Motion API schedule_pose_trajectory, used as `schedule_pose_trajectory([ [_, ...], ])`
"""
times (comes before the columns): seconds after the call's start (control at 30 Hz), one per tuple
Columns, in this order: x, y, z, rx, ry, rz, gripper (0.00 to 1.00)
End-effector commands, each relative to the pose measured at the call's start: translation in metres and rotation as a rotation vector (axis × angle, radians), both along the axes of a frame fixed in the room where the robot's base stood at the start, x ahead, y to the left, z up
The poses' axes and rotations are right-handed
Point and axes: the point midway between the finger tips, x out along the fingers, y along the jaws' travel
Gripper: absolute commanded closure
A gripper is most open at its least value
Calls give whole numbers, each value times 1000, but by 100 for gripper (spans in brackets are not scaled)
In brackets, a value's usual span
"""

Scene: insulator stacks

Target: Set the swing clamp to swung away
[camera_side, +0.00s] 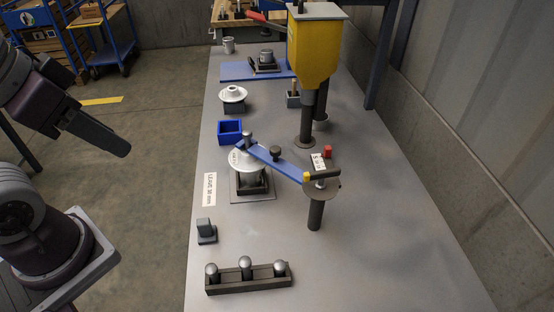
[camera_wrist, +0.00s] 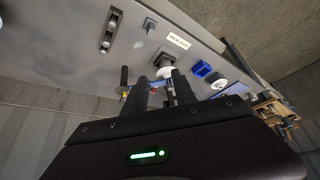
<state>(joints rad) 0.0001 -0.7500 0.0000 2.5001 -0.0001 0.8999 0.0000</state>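The swing clamp has a blue arm (camera_side: 277,162) on a dark post (camera_side: 315,215) with a round plate, a small label and a red block at its top. The arm reaches left from the post, and its free end is over the white insulator (camera_side: 240,166) in a dark square fixture. My gripper (camera_side: 124,149) is in the air at the left, well away from the clamp. In the wrist view my gripper (camera_wrist: 160,82) has its two fingers apart, with nothing between them. The clamp is partly hidden behind the fingers there.
A yellow press head (camera_side: 313,50) stands behind the clamp. A blue open box (camera_side: 230,132), another white insulator (camera_side: 233,94) and a blue mat (camera_side: 238,72) are farther back. A rack with round-topped pins (camera_side: 250,282) and a small grey block (camera_side: 206,231) are in front. The front right tabletop is clear.

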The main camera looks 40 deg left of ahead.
Motion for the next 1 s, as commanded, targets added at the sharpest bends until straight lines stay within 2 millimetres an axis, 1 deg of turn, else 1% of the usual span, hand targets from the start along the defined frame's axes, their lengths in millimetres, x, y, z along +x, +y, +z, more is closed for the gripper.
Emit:
schedule_pose_trajectory([
  [0.37, 0, 0, 0, 0, 0, 0, 67],
  [0.4, 0, 0, 0, 0, 0, 0, 65],
  [0.43, 0, 0, 0, 0, 1, 0, 59],
  [0.47, 2, 0, 1, 0, 4, -2, 56],
  [0.53, 15, -2, 8, 3, 29, -19, 56],
  [0.57, 25, -3, 12, 5, 49, -30, 56],
  [0.67, 78, -12, 22, 17, 140, -92, 56],
  [0.7, 103, -17, 21, 23, 181, -119, 56],
  [0.77, 142, -27, 13, 34, 240, -161, 56],
  [0.8, 166, -34, 3, 41, 280, -189, 56],
  [0.87, 200, -45, -17, 52, 335, -229, 56],
  [0.9, 220, -52, -33, 59, 369, -253, 56],
  [1.0, 254, -68, -71, 74, 435, -302, 56],
])
